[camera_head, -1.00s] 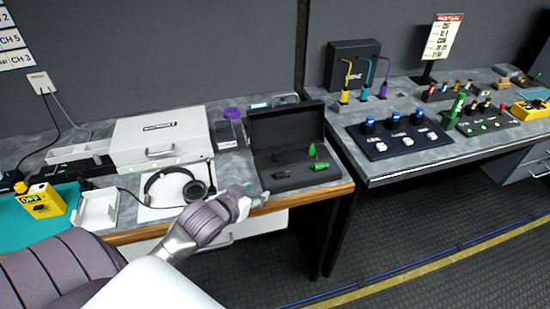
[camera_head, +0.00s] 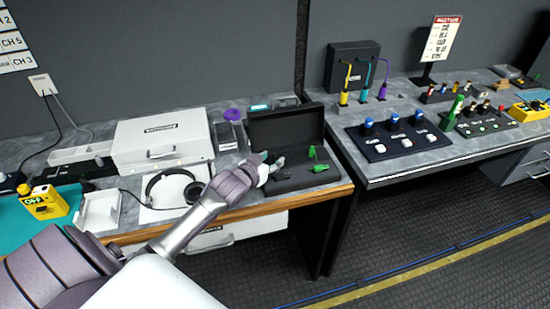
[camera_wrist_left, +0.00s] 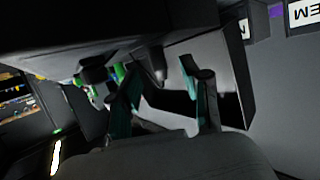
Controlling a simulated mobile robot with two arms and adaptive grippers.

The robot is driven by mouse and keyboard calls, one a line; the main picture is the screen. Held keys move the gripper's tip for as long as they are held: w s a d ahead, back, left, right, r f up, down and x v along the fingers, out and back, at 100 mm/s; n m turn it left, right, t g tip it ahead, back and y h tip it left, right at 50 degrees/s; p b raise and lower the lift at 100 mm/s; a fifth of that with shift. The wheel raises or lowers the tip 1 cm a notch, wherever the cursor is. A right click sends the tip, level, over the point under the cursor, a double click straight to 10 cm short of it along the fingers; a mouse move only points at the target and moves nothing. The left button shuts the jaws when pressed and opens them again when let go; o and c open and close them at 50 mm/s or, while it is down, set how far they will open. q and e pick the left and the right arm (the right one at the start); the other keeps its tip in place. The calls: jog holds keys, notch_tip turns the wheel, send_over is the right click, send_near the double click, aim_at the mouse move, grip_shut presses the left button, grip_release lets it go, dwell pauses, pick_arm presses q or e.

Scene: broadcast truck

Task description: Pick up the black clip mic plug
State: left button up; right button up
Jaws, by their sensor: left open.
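The open black case (camera_head: 285,126) stands at the right end of the left desk, lid up. Two green plugs sit in its tray, one upright (camera_head: 312,153) and one lying (camera_head: 320,168). My left gripper (camera_head: 272,164) is over the left part of the tray and covers the spot where a small black item lay. In the left wrist view, my left gripper (camera_wrist_left: 160,66) has its two fingers apart. A dark shape shows beyond and between them, and I cannot tell whether it is the black clip mic plug. My right gripper is out of view.
Headphones (camera_head: 152,188) lie left of the case, with a white box (camera_head: 160,140) behind them. A clear holder with a purple top (camera_head: 232,116) stands close to the case's left side. A second desk (camera_head: 420,168) with button panels is to the right, across a gap.

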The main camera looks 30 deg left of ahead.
aim_at(274, 158)
pick_arm(q)
jog(key=x, duration=0.3)
jog(key=shift+w+f, duration=0.1)
jog(key=shift+w, duration=0.05)
jog(key=shift+c, duration=0.5)
grip_shut()
